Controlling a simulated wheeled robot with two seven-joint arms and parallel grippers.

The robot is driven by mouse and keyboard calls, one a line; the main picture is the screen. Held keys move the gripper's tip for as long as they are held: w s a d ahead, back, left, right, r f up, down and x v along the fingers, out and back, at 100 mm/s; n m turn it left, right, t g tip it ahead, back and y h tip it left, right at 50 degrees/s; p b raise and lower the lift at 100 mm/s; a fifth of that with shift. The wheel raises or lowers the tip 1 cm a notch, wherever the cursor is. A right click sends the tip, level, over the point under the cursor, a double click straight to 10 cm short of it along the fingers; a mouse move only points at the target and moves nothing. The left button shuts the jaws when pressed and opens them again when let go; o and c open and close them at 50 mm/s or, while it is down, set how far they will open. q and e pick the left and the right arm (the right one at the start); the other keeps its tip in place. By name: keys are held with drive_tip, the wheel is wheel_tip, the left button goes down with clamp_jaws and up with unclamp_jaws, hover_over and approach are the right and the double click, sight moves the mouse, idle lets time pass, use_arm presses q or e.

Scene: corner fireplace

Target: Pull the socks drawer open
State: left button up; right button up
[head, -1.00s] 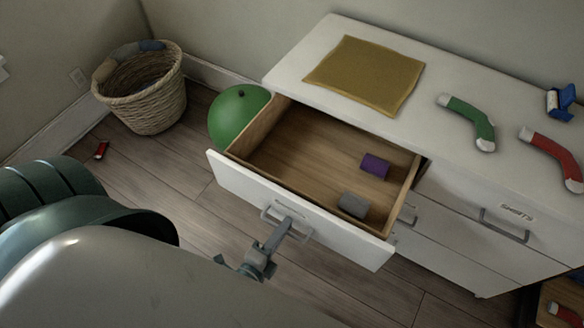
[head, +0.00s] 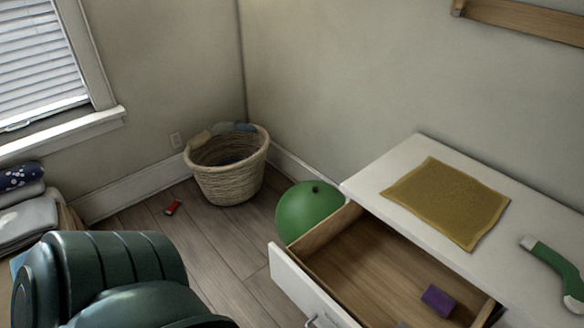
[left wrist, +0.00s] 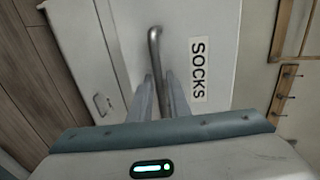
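The socks drawer (head: 303,285) stands pulled well out of the white dresser in the head view, its front cut off by the bottom edge. A purple rolled sock (head: 438,299) lies inside it. In the left wrist view the drawer front (left wrist: 222,50) bears a SOCKS label (left wrist: 198,70) beside its grey bar handle (left wrist: 155,45). My left gripper (left wrist: 164,88) has its fingers on both sides of the handle, closed on it. My left gripper is out of the head view. My right gripper is in neither view.
A yellow cloth (head: 447,202) and a green sock (head: 552,272) lie on the dresser top (head: 405,160). A green ball (head: 308,212) sits on the floor beside the drawer. A wicker basket (head: 228,180) stands in the corner, with a small red object (head: 173,207) nearby.

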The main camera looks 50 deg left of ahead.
use_arm(q)
drive_tip(key=shift+s, duration=0.1)
